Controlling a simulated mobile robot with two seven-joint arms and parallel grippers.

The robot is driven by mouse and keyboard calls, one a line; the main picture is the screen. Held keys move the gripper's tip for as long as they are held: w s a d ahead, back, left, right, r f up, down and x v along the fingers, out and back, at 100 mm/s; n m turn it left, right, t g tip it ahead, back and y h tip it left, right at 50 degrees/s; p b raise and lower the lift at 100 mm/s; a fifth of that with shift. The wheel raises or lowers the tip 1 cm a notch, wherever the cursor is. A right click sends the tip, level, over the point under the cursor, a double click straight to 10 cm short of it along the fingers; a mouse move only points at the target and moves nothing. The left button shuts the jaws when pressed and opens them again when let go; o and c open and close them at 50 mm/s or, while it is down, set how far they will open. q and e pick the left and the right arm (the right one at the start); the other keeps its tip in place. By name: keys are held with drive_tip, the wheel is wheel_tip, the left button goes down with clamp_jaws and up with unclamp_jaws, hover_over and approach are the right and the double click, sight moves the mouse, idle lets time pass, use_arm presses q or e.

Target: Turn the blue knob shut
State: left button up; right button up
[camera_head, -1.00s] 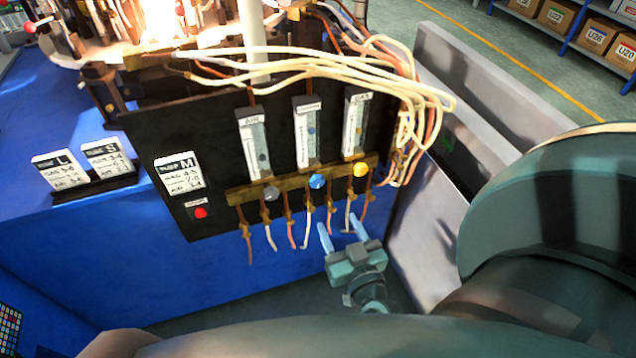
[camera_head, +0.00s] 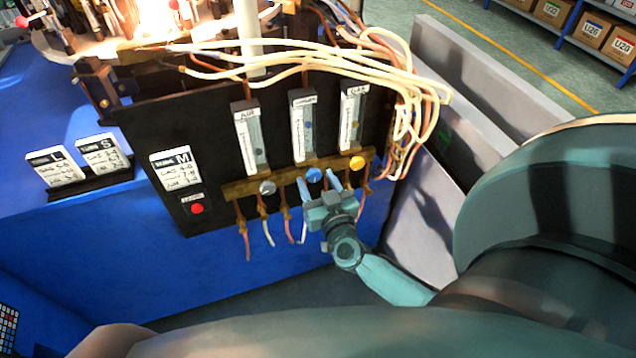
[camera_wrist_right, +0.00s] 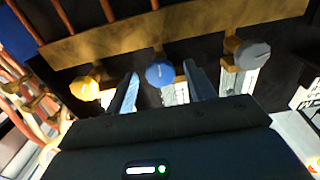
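The blue knob (camera_head: 314,175) sits on the brass bar (camera_head: 235,188) of the black panel, between the grey knob (camera_head: 268,188) and the yellow knob (camera_head: 357,163). My right gripper (camera_head: 317,181) is open at the blue knob, its two fingers to either side of it. In the right wrist view the blue knob (camera_wrist_right: 160,74) shows between the open fingertips (camera_wrist_right: 161,80), with gaps on both sides; contact is not visible. The white line on its face stands near upright there. My left gripper is not in view.
Cream and orange hoses (camera_head: 425,100) hang at the panel's right side, and short tubes hang below the brass bar. Flow tubes (camera_head: 303,125) stand above the knobs. A red button (camera_head: 197,209) is at lower left. Grey slabs (camera_head: 430,225) stand to the right.

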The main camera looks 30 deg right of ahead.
drive_tip(key=c, duration=1)
drive_tip(key=shift+o, duration=0.2)
